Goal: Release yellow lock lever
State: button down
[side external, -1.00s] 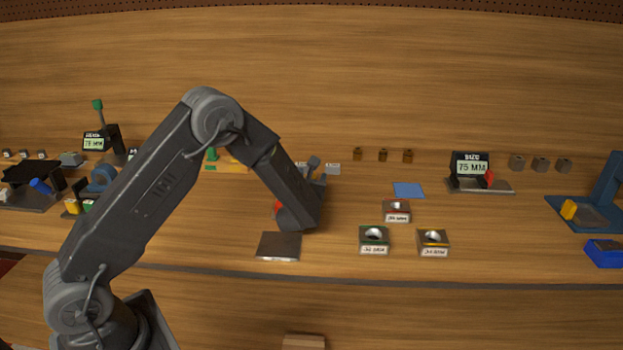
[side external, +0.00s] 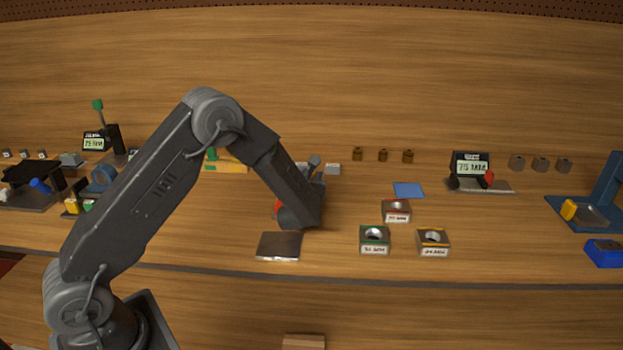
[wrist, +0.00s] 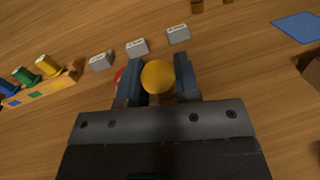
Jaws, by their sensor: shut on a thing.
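A round yellow knob (wrist: 157,77), which looks like the end of the yellow lock lever, sits between the two fingers of my gripper (wrist: 159,80) in the wrist view. The fingers are closed on it from both sides. The rest of the lever and what it is fixed to are hidden below the knob and the gripper. A small red part (wrist: 119,75) shows just left of the left finger. In the side view my forearm and wrist cover most of this spot, and no yellow knob can be made out there.
An orange rack (wrist: 50,85) with yellow, green and blue pegs is at left in the wrist view. Several pale labelled blocks (wrist: 137,47) lie beyond the fingers. A blue mat (side external: 408,190), a grey plate (side external: 279,246) and labelled square blocks (side external: 375,240) lie around my gripper.

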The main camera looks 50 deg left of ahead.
jog(key=shift+w+a+r+g+h, duration=0.5)
jog(key=shift+w+a+g+h, duration=0.25)
jog(key=shift+g, duration=0.45)
jog(key=shift+w+a+n+g+h, duration=0.2)
jog(key=shift+w+a+g+h, duration=0.1)
jog(key=shift+g+h, duration=0.25)
jog(key=shift+w+a+n+g+h, duration=0.25)
jog(key=shift+g+h, duration=0.15)
jog(key=shift+g, duration=0.15)
jog(key=shift+w, duration=0.1)
jog(key=c, duration=0.8)
grip_release()
jog(key=shift+c, duration=0.2)
jog(key=v, duration=1.4)
jog(key=shift+a+r, duration=0.2)
